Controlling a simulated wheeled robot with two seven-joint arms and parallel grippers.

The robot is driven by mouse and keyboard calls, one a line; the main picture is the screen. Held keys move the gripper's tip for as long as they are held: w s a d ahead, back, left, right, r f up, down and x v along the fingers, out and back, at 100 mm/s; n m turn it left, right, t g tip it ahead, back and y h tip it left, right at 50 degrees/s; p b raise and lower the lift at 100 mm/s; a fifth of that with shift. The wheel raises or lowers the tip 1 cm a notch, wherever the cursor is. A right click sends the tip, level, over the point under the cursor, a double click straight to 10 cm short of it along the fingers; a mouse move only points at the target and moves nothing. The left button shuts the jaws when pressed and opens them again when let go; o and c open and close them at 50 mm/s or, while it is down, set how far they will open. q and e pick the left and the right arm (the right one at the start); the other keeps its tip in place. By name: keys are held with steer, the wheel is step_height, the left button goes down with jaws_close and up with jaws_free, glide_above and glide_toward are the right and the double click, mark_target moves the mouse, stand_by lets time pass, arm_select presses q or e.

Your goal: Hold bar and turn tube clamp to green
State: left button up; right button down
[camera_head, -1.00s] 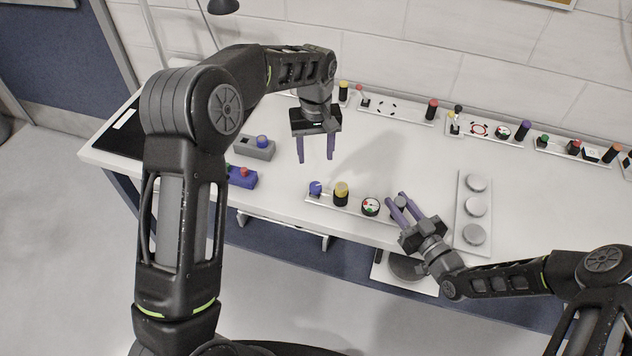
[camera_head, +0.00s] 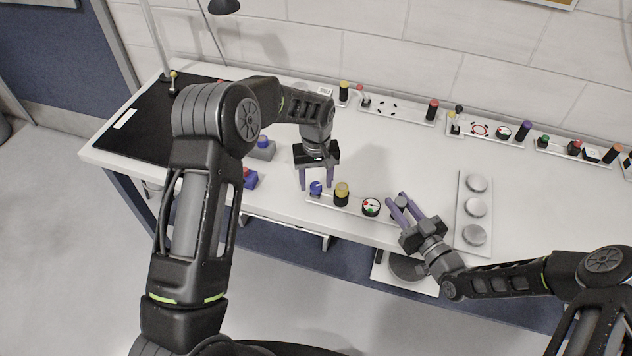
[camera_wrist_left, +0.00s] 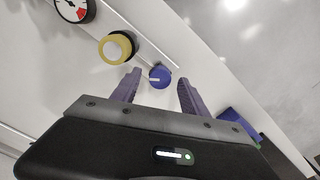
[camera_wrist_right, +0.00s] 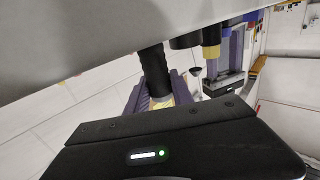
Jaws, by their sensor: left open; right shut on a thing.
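A small white fixture strip near the table's front edge carries a blue knob (camera_head: 316,188), a yellow-topped black cylinder (camera_head: 341,193), a round gauge (camera_head: 371,207) with red and green marks, and a post at its right end. My left gripper (camera_head: 316,184) is open at the blue knob. In the left wrist view the knob (camera_wrist_left: 160,77), with a pale pointer, lies between the tips of the open fingers (camera_wrist_left: 160,82). My right gripper (camera_head: 397,199) is shut on the post, which shows as a dark cylinder in the right wrist view (camera_wrist_right: 153,72). The gauge (camera_wrist_left: 73,7) is partly cut off there.
A plate with round grey discs (camera_head: 476,208) lies right of my right gripper. Fixture strips with coloured knobs (camera_head: 395,108) line the back. Blue (camera_head: 248,181) and grey (camera_head: 262,148) button boxes stand at the left, partly behind my left arm. The middle of the table is clear.

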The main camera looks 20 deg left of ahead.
arm_select(q)
steer(key=shift+f, duration=0.45)
jaws_close()
stand_by(0.3)
